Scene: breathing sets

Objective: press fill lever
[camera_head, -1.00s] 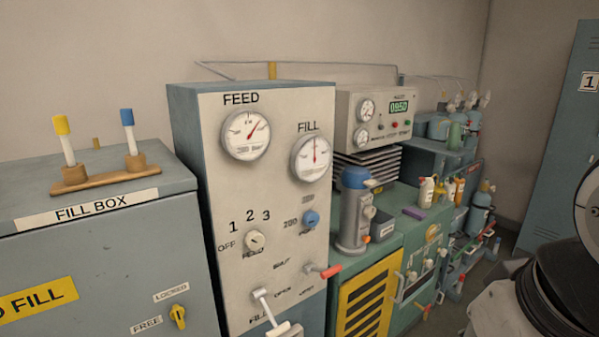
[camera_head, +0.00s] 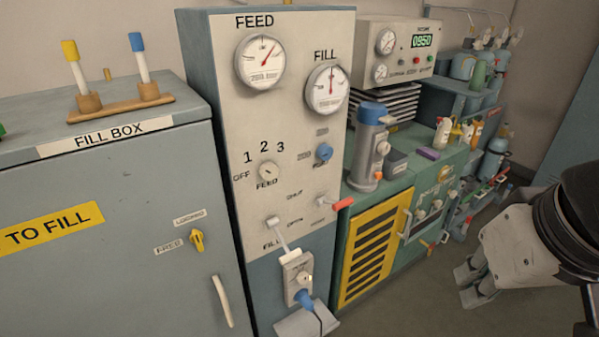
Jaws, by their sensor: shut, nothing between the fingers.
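The fill lever (camera_head: 282,238) is a white lever on the pale control panel (camera_head: 290,120), just right of the "FILL" lettering. It slants down and right to a pale end at the top of a small grey box. My gripper (camera_head: 470,285) is at the right of the view, a pale body with grey fingers pointing left and down. It is shut and empty, well to the right of the lever and apart from everything. The fill gauge (camera_head: 326,89) and feed gauge (camera_head: 260,61) sit higher on the panel.
A red-tipped lever (camera_head: 340,204) sticks out right of the fill lever. The grey box (camera_head: 297,278) with a blue fitting stands below it. The fill box (camera_head: 110,230) is at left. A green bench (camera_head: 400,215) runs right. Open floor (camera_head: 410,305) lies before my gripper.

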